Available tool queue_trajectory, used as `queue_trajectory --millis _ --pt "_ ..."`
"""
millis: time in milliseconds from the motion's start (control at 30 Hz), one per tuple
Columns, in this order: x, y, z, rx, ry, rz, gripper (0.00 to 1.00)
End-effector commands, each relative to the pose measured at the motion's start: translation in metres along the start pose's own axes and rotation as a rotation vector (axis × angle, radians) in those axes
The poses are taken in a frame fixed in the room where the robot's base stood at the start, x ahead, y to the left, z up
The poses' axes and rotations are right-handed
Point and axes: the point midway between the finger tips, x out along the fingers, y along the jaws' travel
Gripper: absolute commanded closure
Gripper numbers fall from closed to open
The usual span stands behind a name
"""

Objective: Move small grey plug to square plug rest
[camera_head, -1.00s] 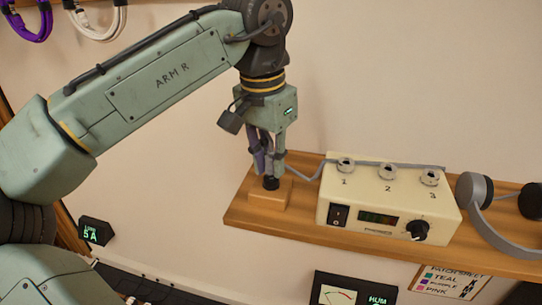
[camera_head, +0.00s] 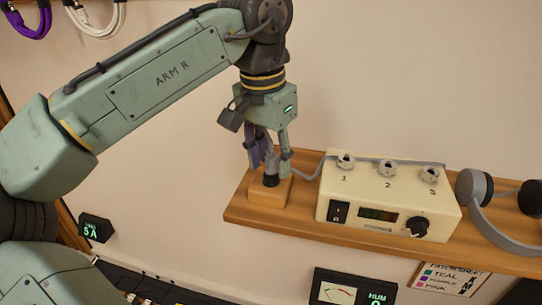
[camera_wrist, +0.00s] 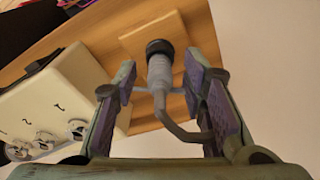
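The small grey plug (camera_head: 270,167) stands upright with its black end down at the square wooden plug rest (camera_head: 266,197). In the wrist view the grey plug (camera_wrist: 160,72) lies between the fingers with its black end over the square rest (camera_wrist: 133,38). Its grey cable loops back beside the right finger. My gripper (camera_head: 271,163) is open around the plug. In the wrist view both finger pads of my gripper (camera_wrist: 160,92) stand apart from the plug's body. How deep the black end sits in the rest is hidden.
The rest is at the left end of a wooden shelf (camera_head: 290,222). A cream box (camera_head: 385,205) with several numbered sockets and a knob stands to its right. The cable runs behind the box. Headphones (camera_head: 490,215) lie at the far right.

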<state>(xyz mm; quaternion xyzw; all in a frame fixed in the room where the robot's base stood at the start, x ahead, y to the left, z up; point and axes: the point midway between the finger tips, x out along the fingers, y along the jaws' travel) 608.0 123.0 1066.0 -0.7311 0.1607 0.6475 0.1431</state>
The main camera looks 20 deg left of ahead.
Motion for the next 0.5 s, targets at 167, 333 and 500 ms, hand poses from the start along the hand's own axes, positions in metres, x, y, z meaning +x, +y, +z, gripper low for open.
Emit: queue_trajectory --millis 167,333,500 --pt "0.0 0.0 0.0 0.0 0.0 0.0 0.6" --pt "-0.004 0.0 0.0 0.001 0.0 0.0 0.6" --pt "-0.029 0.0 -0.001 0.001 0.003 0.001 0.6"
